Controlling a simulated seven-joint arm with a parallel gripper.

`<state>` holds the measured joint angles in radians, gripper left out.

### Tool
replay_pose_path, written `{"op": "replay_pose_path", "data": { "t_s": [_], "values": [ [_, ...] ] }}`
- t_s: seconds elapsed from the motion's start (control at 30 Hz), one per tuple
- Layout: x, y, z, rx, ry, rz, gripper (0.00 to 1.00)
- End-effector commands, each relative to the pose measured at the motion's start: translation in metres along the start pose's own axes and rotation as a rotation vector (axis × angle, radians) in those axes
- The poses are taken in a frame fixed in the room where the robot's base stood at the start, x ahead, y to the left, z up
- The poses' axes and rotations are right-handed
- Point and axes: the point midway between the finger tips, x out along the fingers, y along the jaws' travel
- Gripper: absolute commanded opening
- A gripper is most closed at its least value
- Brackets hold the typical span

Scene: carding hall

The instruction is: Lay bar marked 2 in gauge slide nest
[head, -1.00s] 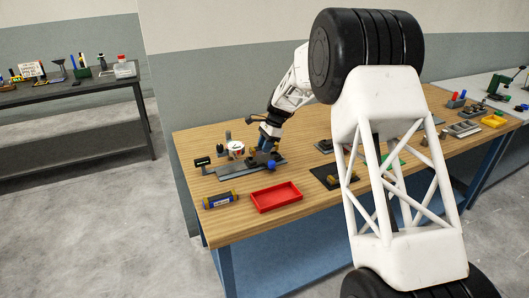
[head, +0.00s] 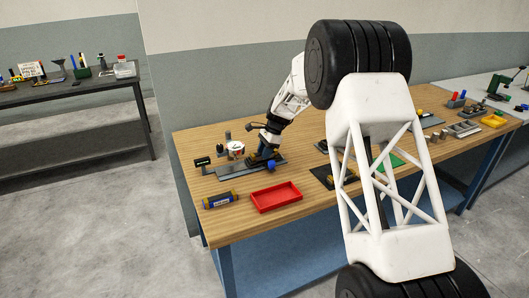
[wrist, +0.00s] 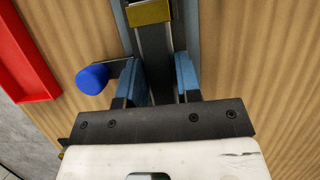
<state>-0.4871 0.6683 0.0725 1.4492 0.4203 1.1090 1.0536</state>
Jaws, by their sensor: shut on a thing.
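The gauge slide (head: 232,170) is a long grey rail lying on the left part of the wooden bench. My gripper (head: 266,155) is low over its right half. In the wrist view my gripper (wrist: 160,80) has its two blue fingers on either side of a dark grey bar (wrist: 153,50), shut on it. The bar lies along the rail's line. A brass-coloured block (wrist: 150,12) shows ahead of the fingers. A blue knob (wrist: 92,78) sits just left of the left finger. No number is readable, and the nest under the gripper is hidden.
A white cup (head: 236,149) stands behind the slide. A black tray (head: 322,178) with brass-coloured pieces lies to the right.

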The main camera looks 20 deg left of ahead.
Motion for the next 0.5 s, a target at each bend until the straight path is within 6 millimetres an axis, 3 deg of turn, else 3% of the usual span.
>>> {"op": "replay_pose_path", "data": {
  "t_s": [0.27,0.3,0.47,0.5],
  "values": [
    [0.0026,0.0001,-0.0011,0.000,0.000,0.000,0.00],
    [0.0033,0.0002,-0.0013,0.000,0.000,0.001,0.33],
    [0.0031,0.0002,-0.0013,0.000,0.000,0.001,0.57],
    [0.0031,0.0002,-0.0013,0.000,0.000,0.001,0.57]
  ]
}}
